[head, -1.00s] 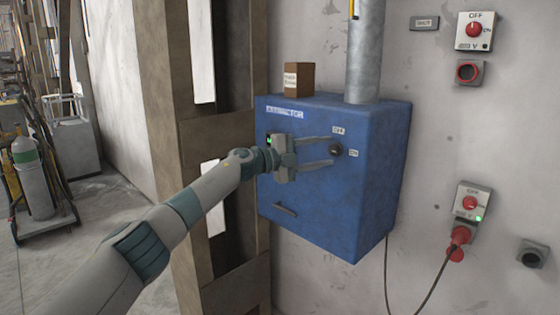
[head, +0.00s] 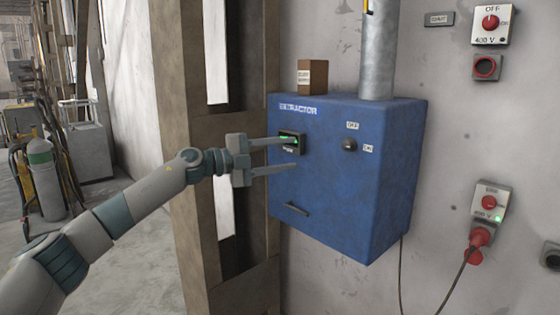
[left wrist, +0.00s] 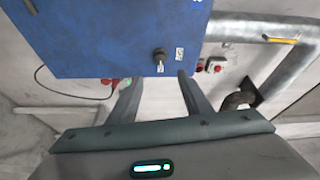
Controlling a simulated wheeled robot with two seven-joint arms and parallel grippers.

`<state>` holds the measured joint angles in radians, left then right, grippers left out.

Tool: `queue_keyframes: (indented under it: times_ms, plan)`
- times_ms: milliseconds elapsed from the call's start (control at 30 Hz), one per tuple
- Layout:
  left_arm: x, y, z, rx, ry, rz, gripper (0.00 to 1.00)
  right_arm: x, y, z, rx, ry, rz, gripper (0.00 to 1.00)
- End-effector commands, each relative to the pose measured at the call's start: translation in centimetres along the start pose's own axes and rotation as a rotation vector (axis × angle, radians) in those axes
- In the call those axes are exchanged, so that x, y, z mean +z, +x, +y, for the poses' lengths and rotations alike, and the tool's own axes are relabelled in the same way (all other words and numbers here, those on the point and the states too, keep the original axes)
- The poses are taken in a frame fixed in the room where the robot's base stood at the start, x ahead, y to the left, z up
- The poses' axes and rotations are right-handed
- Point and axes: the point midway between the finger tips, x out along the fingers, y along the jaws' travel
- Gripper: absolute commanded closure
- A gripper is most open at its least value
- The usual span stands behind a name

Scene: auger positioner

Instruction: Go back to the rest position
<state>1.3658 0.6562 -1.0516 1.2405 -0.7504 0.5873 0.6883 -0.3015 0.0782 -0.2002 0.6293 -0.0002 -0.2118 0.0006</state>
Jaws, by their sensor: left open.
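My left gripper (head: 290,156) is open and empty in front of the left part of the blue extractor box (head: 330,205), with its fingers pointing right. In the head view its upper finger overlaps the small display with a green light (head: 297,143). The dark knob (head: 349,145) with OFF and ON labels is to the right of the fingertips and clear of them. In the left wrist view the open fingers (left wrist: 157,82) show below the knob (left wrist: 159,55), with a gap between. My right gripper is not in view.
A brown carton (head: 312,77) and a grey pipe (head: 376,50) are on top of the box. Red switches and sockets (head: 489,203) with a hanging cable are on the wall at right. A wooden post (head: 185,140) stands behind my arm. A gas cylinder (head: 40,180) stands at far left.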

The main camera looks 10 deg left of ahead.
Motion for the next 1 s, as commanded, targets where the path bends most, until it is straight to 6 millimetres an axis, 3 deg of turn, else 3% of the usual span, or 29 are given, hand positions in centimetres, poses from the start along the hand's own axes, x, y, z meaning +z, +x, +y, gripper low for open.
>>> queue_keyframes:
  times_ms: [200, 533, 667, 867, 1000]
  plan:
    - [-0.1, -1.0, 0.0, 0.0, -0.001, 0.001, 0.55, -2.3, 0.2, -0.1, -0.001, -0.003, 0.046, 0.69]
    - [0.0, -1.0, 0.1, 0.0, -0.002, 0.001, 0.55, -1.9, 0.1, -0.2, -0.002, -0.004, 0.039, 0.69]
    - [0.3, -0.8, 0.9, -0.008, -0.02, -0.004, 0.55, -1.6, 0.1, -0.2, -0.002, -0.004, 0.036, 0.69]
    - [2.4, -0.1, 5.5, -0.051, -0.115, -0.039, 0.55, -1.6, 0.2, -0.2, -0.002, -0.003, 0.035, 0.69]
    - [4.8, 0.2, 11.4, -0.098, -0.232, -0.097, 0.55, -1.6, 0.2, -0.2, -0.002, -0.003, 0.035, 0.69]
